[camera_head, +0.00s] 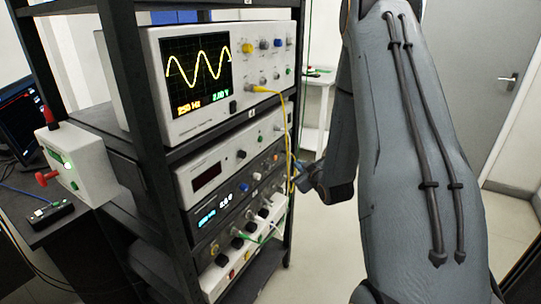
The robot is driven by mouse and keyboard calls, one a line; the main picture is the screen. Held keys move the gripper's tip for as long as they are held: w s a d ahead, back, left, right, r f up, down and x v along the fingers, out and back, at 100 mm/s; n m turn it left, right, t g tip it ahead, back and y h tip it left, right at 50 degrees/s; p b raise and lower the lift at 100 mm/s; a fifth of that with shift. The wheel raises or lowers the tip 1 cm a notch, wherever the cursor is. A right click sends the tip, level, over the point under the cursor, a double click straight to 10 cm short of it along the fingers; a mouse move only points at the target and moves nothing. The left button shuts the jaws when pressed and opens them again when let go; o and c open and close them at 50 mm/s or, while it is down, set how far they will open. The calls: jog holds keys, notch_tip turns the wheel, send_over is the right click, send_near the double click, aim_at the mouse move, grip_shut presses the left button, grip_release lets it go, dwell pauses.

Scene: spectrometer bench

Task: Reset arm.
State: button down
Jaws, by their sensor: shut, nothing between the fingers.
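My grey arm fills the right half of the head view, with two dark cables clipped along its near link. A thinner link of mine hangs behind it, and its dark lower joint is beside the right edge of the instrument rack (117,85). I cannot tell from this view whether the arm touches the rack or the yellow cable (292,130) hanging there.
The rack holds an oscilloscope (215,125) with a yellow sine wave and several instruments below. A white box (85,165) with red knobs stands on a dark bench at left. A white table (318,84) and grey door (490,85) are behind. Some floor is clear.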

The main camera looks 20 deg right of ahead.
jog(key=s+a+r+m+g, duration=0.2)
jog(key=s+a+g, duration=0.4)
jog(key=s+a, duration=0.4)
jog(key=s+a+r+m+g+y, duration=0.1)
jog(key=s+a+g, duration=0.6)
jog(key=s, duration=1.2)
jog(key=a+r+m, duration=0.1)
jog(key=a+r, duration=0.1)
jog(key=a, duration=0.2)
jog(key=shift+s+r+g, duration=0.2)
jog(key=shift+s+g, duration=0.1)
jog(key=shift+d, duration=0.1)
